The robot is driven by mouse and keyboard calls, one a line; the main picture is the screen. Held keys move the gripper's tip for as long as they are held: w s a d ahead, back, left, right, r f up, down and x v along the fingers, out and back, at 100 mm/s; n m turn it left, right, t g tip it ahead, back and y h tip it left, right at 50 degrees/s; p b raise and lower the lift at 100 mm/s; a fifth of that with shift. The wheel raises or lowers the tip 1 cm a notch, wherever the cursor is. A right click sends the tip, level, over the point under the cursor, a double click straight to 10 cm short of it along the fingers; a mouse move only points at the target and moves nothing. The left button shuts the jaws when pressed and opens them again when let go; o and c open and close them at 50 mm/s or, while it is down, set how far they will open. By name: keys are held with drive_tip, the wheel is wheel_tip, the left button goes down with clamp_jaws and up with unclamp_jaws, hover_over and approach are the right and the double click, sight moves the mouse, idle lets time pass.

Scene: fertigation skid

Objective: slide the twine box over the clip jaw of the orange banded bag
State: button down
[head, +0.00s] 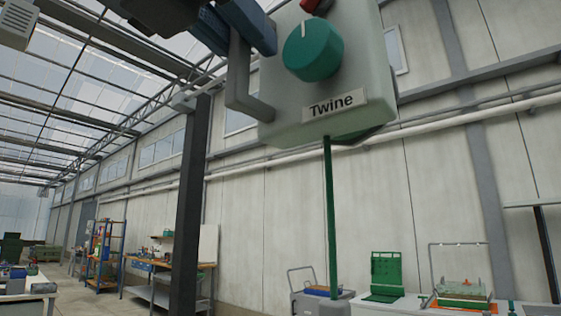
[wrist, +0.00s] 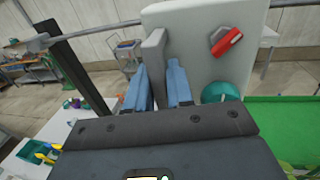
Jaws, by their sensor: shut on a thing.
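The twine box (head: 372,70) is a pale grey-green box with a teal knob, a red part at its top and a "Twine" label. It hangs high and close in the head view, with green twine (head: 330,200) running down from its underside. It also shows in the wrist view (wrist: 195,50), with a red lever and the teal knob. My gripper (head: 240,32) has blue fingers shut on the grey handle at the box's side; the wrist view shows the handle between the fingertips (wrist: 158,68). I cannot make out the orange banded bag or its clip jaw in either view.
A pale bench at lower right carries a green board (head: 386,272) and a rack with orange and green items (head: 462,292). A grey cart (head: 318,303) stands beside it. A dark post (head: 190,190) stands left of the box. Shelves and workbenches line the back left.

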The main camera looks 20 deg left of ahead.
drive_tip(key=s+d+b, duration=0.3)
drive_tip(key=d+b, duration=0.1)
drive_tip(key=d, duration=0.4)
drive_tip(key=s+d+b, duration=0.3)
drive_tip(key=d+b, duration=0.1)
drive_tip(key=d, duration=0.4)
drive_tip(key=shift+s, duration=0.35)
drive_tip(key=c, duration=1.2)
unclamp_jaws()
drive_tip(key=shift+o, duration=0.3)
